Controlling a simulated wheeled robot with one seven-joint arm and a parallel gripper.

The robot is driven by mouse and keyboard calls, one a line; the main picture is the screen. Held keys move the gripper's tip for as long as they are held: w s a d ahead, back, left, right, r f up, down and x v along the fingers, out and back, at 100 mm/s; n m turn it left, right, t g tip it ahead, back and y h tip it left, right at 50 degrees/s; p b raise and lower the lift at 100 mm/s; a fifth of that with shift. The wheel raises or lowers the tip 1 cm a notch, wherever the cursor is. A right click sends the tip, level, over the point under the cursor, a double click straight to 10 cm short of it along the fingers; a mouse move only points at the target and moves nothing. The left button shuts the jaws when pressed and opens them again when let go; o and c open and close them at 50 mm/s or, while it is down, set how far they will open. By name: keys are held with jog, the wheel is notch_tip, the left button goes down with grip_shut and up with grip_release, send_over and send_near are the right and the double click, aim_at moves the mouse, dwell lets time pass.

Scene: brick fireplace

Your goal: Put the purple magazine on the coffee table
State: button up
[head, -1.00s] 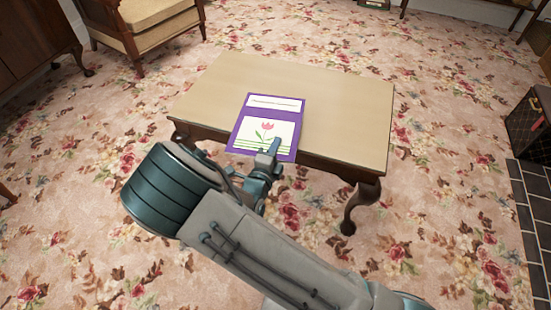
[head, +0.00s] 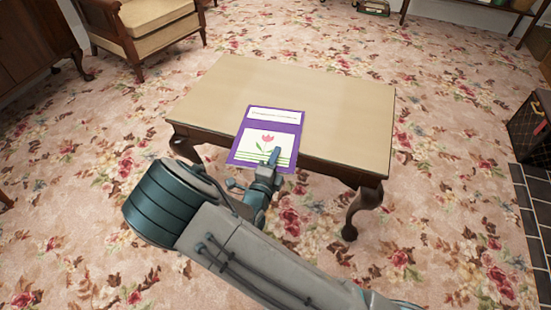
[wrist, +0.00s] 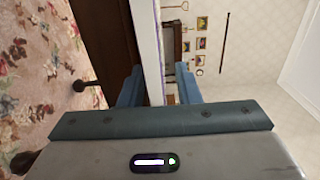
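The purple magazine (head: 283,129) has a white title strip and a pink tulip picture. It shows face up over the front edge of the coffee table (head: 340,105), its lower part reaching past the edge. I cannot tell whether it touches the tabletop. My gripper (head: 270,163) is at its near end, one finger over the cover; the other finger is mostly hidden. In the wrist view the magazine (wrist: 149,35) is a pale, narrow strip between my gripper's two fingers (wrist: 160,82). A gap shows between the strip and the right finger, so the gripper looks open around it.
The rest of the tabletop is bare. An armchair (head: 150,30) and a dark cabinet (head: 30,40) stand at the upper left. A dark case (head: 528,125) stands at the right by dark tiles (head: 535,200). Flowered carpet around the table is clear.

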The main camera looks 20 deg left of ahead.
jog(key=shift+r, duration=0.15)
jog(key=s+p, duration=0.4)
jog(key=s, duration=0.8)
jog(key=shift+a, duration=0.45)
